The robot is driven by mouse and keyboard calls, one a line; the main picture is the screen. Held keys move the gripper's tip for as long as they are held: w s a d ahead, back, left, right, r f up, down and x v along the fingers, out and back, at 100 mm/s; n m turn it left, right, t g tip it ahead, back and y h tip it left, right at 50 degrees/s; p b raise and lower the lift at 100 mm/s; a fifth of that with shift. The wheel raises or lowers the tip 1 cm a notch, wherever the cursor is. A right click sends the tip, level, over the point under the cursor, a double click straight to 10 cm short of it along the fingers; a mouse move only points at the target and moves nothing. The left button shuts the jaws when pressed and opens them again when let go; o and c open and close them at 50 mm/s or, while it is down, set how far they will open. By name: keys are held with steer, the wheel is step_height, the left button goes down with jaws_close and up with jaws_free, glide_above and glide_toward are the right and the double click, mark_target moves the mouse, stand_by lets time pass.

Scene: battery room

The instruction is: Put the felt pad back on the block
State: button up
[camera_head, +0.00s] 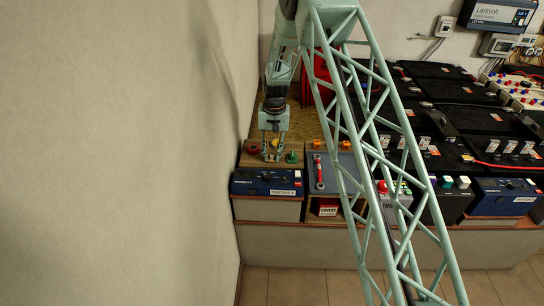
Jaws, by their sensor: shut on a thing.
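My gripper (272,155) points down over a brown wooden block (246,160) at the left end of the bench, close to the wall. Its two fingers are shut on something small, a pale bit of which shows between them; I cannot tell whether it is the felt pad. A round red piece (253,146) is left of the fingers and a green piece (292,156) is right of them. The fingers hide the middle of the block, and I cannot tell whether the held thing touches it.
A blue tester (266,183) stands in front of the block. A red wrench (319,172) lies on a grey panel to the right. Black batteries (440,110) fill the right side. My lattice arm crosses the middle. The plain wall (120,150) is close on the left.

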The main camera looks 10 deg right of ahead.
mark_target(273, 154)
steer(key=shift+f, duration=0.15)
steer(key=o, duration=0.9)
steer(key=shift+d+r+p, duration=0.2)
steer(key=shift+r+p, duration=1)
steer(key=shift+r, duration=5)
steer(key=shift+s+r, duration=0.1)
